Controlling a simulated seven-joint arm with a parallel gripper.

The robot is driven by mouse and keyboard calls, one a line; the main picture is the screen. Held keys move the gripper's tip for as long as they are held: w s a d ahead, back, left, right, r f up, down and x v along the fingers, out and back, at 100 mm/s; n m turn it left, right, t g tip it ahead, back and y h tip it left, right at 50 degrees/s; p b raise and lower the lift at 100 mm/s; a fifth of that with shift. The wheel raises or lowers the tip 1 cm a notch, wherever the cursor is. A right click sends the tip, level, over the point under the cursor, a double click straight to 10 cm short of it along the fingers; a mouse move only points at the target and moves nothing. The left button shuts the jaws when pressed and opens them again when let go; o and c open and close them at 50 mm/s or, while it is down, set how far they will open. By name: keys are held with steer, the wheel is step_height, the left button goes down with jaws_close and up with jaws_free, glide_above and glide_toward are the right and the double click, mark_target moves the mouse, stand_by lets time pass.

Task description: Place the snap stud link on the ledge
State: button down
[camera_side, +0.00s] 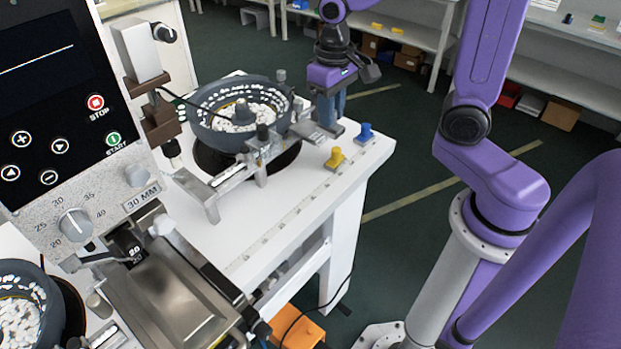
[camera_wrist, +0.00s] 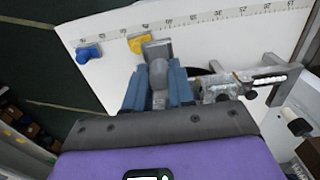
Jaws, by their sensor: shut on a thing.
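My gripper (camera_side: 328,118) has its blue fingers pointing down at the far corner of the white table. In the wrist view its fingers (camera_wrist: 158,92) are closed around a grey metal piece with a squarish flat head and a rounded middle, which looks like the snap stud link (camera_wrist: 157,50). In the side view a grey flat part shows beside the fingers, but I cannot tell whether it is the link. The fingers hide part of the held piece. I cannot tell for sure which surface is the ledge, or whether the link touches anything below.
A yellow stud (camera_side: 336,157) and a blue stud (camera_side: 365,132) stand near the table edge (camera_side: 300,215), which carries a scale. A bowl feeder (camera_side: 205,103) with white parts and its metal rail (camera_side: 230,172) stand close beside my gripper. A control panel (camera_side: 60,110) stands at the left.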

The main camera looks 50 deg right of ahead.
steer(key=s+a, duration=0.2)
steer(key=s, duration=0.8)
steer(key=w+a+f, duration=0.1)
steer(key=w+f, duration=0.2)
steer(key=w, duration=0.1)
steer(key=w+f, duration=0.3)
steer(key=w, duration=0.1)
steer(key=w+a+f, duration=0.1)
steer(key=w+f, duration=0.2)
steer(key=w, duration=0.1)
steer(key=shift+w+a+f, duration=0.2)
steer(key=shift+a, duration=0.1)
steer(key=shift+w+f, duration=0.15)
steer(key=shift+f, duration=0.8)
steer(key=shift+w+f, duration=0.1)
steer(key=shift+f, duration=0.8)
steer(key=shift+f, duration=0.15)
steer(key=c, duration=1)
jaws_free()
steer(key=shift+o, duration=0.2)
